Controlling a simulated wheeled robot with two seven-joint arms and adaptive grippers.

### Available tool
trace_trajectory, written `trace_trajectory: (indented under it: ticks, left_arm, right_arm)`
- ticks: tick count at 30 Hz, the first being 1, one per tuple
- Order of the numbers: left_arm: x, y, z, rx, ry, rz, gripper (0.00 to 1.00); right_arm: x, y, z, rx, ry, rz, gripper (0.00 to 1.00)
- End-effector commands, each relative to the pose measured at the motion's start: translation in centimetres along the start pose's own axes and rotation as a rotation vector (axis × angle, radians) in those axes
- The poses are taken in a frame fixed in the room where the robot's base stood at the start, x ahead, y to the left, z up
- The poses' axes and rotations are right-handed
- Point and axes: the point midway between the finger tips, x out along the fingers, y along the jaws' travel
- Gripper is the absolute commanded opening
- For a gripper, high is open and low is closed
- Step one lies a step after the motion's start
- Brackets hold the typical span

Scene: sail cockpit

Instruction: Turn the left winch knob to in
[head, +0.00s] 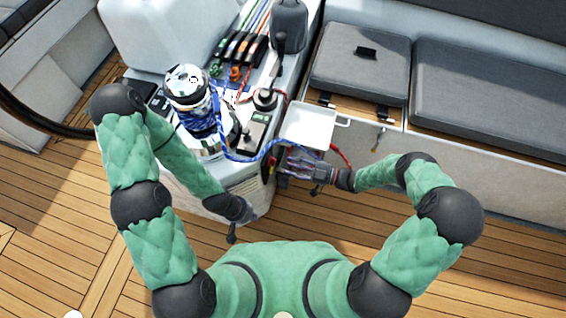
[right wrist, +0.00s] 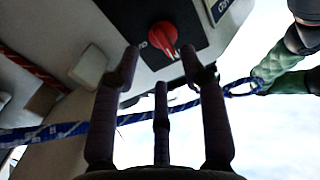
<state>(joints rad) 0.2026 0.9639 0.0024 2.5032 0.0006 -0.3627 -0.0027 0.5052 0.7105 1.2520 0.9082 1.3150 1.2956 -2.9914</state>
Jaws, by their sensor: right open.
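A red knob (right wrist: 163,38) sits on a dark panel (right wrist: 192,28) with white lettering in the right wrist view. The lettering is too small to read, so I cannot tell which setting the knob points to. My right gripper (right wrist: 160,62) is open, its fingers spread below the knob and apparently empty. In the head view my right gripper (head: 292,166) is at the right side of the console, where the knob cannot be made out clearly. My left gripper (head: 234,226) hangs low by the console's front; its jaws are too small to read.
A silver winch (head: 188,84) wrapped in blue rope stands on the console. A blue rope (head: 240,158) loops toward my right gripper and also crosses the right wrist view (right wrist: 60,130). A white tray (head: 308,127) is just above this gripper. Grey seats (head: 360,65) lie to the right.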

Motion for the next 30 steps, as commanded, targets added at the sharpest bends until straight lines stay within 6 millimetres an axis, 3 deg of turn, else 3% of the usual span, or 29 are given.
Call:
trace_trajectory:
  ticks: [6,12,30]
  left_arm:
    - [0.0,0.0,0.0,0.0,0.0,0.0,0.0]
    - [0.0,0.0,0.0,0.0,0.0,0.0,0.0]
    - [0.0,0.0,0.0,0.0,0.0,0.0,0.0]
  right_arm:
    - [-4.3,0.1,0.0,0.0,-0.001,0.004,0.44]
    - [-6.4,0.1,0.0,0.0,-0.001,0.002,0.44]
    - [-7.0,0.0,0.0,0.0,-0.001,0.0,0.44]
